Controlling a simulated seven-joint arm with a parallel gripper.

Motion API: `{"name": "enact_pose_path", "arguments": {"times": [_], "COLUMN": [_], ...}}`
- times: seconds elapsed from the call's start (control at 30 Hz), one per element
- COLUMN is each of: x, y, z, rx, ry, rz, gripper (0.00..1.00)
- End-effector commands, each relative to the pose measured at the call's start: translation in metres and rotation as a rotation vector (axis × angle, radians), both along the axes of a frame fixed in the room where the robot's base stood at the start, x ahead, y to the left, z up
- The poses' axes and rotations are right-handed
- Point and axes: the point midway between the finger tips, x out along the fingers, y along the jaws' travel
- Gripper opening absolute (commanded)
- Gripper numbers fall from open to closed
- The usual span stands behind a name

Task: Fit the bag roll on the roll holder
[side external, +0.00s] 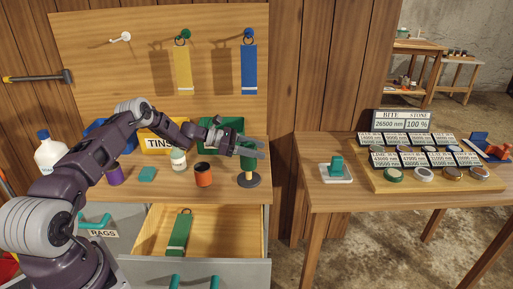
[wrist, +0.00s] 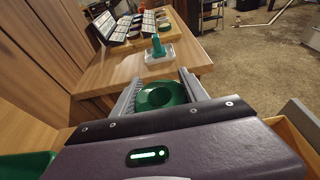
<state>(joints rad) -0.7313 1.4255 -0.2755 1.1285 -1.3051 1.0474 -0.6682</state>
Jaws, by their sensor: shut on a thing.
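The green bag roll (wrist: 160,96) is between the two fingers of my gripper (wrist: 163,92) in the wrist view, its round end with a dark centre facing the camera. In the side view my gripper (side external: 250,146) is shut on the roll (side external: 249,163) at the right end of the workbench. The roll looks upright, directly above the dark round base of the roll holder (side external: 249,181). The holder's post is mostly hidden. I cannot tell whether the roll is around the post or just above it.
An open drawer (side external: 226,232) below holds a green tag (side external: 179,233). A second table (side external: 340,195) stands to the right across a gap.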

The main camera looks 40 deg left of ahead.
Motion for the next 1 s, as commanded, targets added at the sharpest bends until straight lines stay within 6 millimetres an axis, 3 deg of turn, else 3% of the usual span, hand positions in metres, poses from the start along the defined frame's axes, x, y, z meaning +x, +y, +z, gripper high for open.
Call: {"name": "enact_pose_path", "arguments": {"times": [0.6,1.0], "x": [0.0,0.0], "y": [0.0,0.0], "z": [-0.018,-0.018], "rx": [-0.001,0.0], "ry": [0.0,-0.001], "rz": [0.0,0.001], "gripper": [0.06,0.06]}}
